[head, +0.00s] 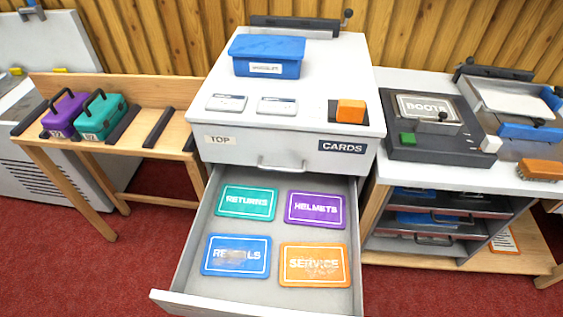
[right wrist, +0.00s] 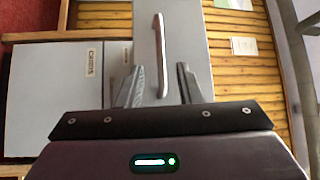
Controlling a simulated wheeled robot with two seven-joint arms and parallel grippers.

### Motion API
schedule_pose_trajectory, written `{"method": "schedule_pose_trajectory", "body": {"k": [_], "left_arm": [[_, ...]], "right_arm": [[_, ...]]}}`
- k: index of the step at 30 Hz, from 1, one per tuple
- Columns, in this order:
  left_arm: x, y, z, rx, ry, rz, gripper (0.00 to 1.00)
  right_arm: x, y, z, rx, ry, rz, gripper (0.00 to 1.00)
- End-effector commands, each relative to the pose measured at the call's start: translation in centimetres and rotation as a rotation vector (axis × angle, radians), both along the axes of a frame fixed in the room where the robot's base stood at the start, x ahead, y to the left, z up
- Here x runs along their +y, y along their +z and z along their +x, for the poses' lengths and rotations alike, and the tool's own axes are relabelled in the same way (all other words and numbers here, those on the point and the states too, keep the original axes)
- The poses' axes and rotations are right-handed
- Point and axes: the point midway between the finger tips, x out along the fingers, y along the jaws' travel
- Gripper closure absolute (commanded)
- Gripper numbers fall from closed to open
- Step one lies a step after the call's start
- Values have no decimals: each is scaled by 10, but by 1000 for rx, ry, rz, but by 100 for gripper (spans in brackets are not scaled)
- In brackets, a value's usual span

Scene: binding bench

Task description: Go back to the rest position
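Neither gripper shows in the head view, and my left gripper is in no view.
An open drawer (head: 178,285) juts toward me, holding RETURNS, HELMETS, SERVICE and a partly worn blue card. The white cabinet top (head: 320,60) bears a blue box (head: 267,58) and an orange block (head: 351,111). A wooden rack (head: 160,95) stands left, a BOOTS device (head: 430,120) right.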

Motion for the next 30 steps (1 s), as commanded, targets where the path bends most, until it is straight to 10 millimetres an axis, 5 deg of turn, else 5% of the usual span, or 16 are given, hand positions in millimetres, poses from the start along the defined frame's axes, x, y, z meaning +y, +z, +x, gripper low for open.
{"method": "schedule_pose_trajectory", "body": {"k": [6,11,15,21,25,30], "left_arm": [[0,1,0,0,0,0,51],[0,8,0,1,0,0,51],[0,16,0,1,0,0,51],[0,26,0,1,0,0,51],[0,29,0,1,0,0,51],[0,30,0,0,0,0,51]], "right_arm": [[-1,-13,3,10,6,-64,68],[-17,-88,13,73,51,-410,68],[-63,-183,14,193,155,-860,68],[-156,-277,-13,436,402,-1380,68],[-201,-301,-38,577,562,-1555,68],[-222,-308,-54,657,657,-1626,68]]}}
